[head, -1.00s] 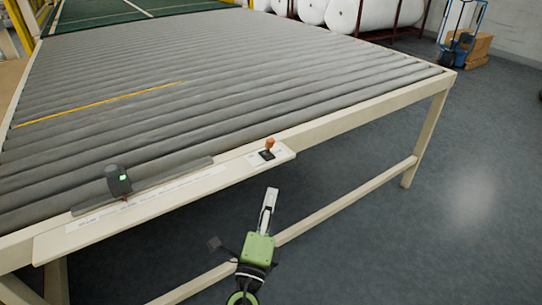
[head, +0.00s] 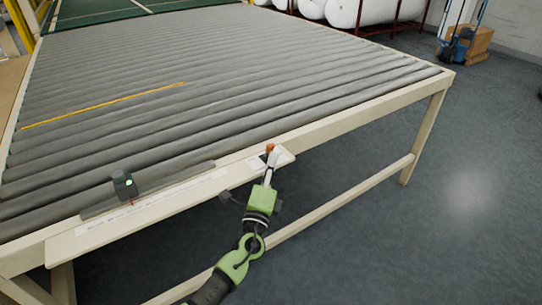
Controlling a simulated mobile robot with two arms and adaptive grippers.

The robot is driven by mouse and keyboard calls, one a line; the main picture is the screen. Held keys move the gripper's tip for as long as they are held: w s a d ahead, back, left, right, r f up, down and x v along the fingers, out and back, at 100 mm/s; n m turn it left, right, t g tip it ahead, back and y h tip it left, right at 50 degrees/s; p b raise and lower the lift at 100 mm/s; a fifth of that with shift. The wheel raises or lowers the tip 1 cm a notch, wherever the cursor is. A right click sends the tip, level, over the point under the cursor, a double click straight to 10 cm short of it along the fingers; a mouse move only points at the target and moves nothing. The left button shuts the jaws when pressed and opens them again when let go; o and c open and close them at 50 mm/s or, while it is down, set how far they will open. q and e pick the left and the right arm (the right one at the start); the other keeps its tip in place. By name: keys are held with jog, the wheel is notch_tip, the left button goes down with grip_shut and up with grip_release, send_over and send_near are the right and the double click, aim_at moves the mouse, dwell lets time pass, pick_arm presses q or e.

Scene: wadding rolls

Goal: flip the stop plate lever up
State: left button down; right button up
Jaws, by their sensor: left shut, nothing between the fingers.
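The stop plate lever has an orange knob (head: 270,147) and stands on a dark base at the right end of the cream ledge (head: 232,185) on the front of the roller table. My left gripper (head: 273,158) is shut and empty. Its fingertips are right at the lever, just below the knob, and cover part of the lever and its base. I cannot tell whether they touch it. My right gripper is not in view.
A black device with a green light (head: 124,185) sits on a dark rail at the ledge's left. White rolls (head: 345,12) and a blue hand truck (head: 456,46) stand behind. The floor at right is free.

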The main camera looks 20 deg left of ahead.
aim_at(267, 147)
pick_arm(q)
jog(key=shift+w+a+r, duration=0.1)
jog(key=shift+w+a, duration=0.1)
jog(key=shift+a, duration=0.05)
jog(key=n+p, duration=0.1)
jog(key=p, duration=0.1)
jog(key=r+n+g+p, duration=0.1)
jog(key=p, duration=0.2)
jog(key=a+r+g+p, duration=0.1)
jog(key=p, duration=0.1)
jog(key=shift+w+n+p, duration=0.35)
jog(key=shift+n+p, duration=0.05)
jog(key=shift+w+a+g+p, duration=0.15)
jog(key=shift+g+p, duration=0.35)
jog(key=shift+p, duration=0.05)
jog(key=shift+w+a+r, duration=0.1)
jog(key=shift+w+a, duration=0.15)
jog(key=shift+a, duration=0.05)
jog(key=shift+w+a+r, duration=0.1)
jog(key=shift+w+a, duration=0.1)
jog(key=shift+a, duration=0.1)
jog(key=shift+w+a, duration=0.1)
jog(key=shift+r, duration=0.15)
dwell(0.4)
